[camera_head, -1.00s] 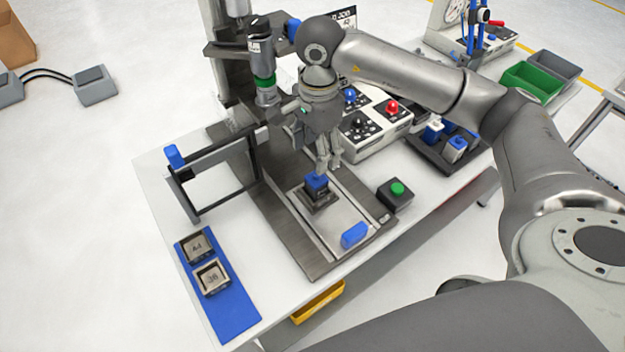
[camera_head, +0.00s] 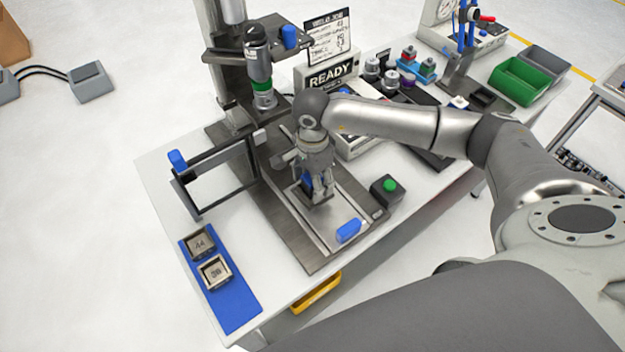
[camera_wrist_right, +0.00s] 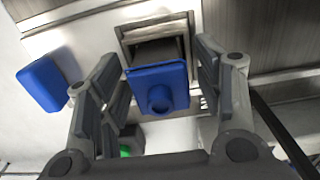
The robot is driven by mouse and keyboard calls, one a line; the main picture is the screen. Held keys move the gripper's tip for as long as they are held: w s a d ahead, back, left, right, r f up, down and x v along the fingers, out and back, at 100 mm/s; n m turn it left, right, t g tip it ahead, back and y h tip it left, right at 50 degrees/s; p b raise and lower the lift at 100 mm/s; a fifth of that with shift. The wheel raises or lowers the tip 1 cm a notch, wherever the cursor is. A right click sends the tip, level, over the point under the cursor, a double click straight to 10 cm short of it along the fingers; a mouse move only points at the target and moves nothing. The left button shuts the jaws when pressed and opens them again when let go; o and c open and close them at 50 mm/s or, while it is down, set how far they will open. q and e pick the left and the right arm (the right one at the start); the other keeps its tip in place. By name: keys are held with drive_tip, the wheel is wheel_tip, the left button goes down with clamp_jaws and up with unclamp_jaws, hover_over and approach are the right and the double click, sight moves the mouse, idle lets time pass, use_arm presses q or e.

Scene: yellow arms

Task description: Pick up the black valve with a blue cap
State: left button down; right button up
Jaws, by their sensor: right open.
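The black valve with a blue cap (camera_wrist_right: 158,88) sits upright in a square metal fixture on the press bed. In the right wrist view its blue cap lies between the two open fingers of my right gripper (camera_wrist_right: 160,100), with a gap to the left finger and a smaller one to the right finger. In the head view my right gripper (camera_head: 318,195) is lowered around the valve, whose blue part (camera_head: 307,182) shows only partly behind the fingers. My left gripper is not in view.
A blue block (camera_head: 348,230) lies on the bed near the fixture. A black box with a green button (camera_head: 387,188) stands to the right. A black frame (camera_head: 215,175) stands to the left, and a blue mat (camera_head: 232,303) holds two square metal pieces. A press column rises behind.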

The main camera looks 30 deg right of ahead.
drive_tip(key=c, duration=1.1)
drive_tip(key=shift+c, duration=0.2)
